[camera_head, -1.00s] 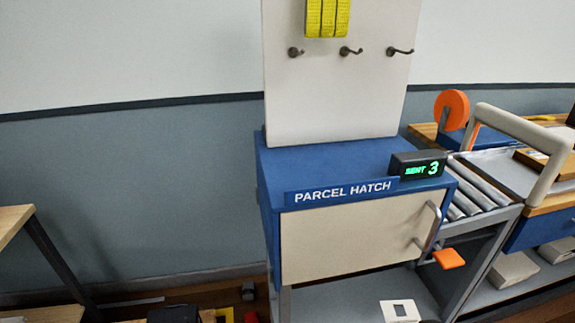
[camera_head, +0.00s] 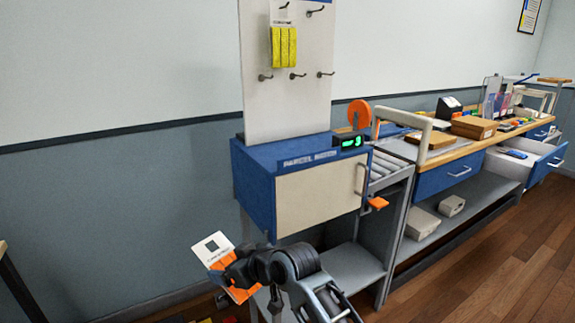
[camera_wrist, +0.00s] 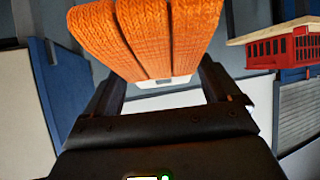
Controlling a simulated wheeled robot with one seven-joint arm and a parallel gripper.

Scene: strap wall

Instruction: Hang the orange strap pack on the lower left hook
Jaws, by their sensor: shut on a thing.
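The orange strap pack (camera_head: 241,294), orange webbing with a white header card (camera_head: 211,250), is at my gripper (camera_head: 234,274), low and left of the blue cabinet. In the wrist view its orange straps (camera_wrist: 145,38) fill the top, and my gripper (camera_wrist: 160,88) is shut on the pack around its white card (camera_wrist: 165,82). The lower left hook (camera_head: 265,77) is bare on the white panel (camera_head: 290,110). The pack is well below the hook and apart from it.
A yellow strap pack (camera_head: 284,47) hangs above the lower row. The lower middle hook (camera_head: 297,75) and lower right hook (camera_head: 325,73) are bare. The blue parcel hatch cabinet (camera_head: 256,190) juts out below the panel. A red crate (camera_wrist: 282,48) shows in the wrist view.

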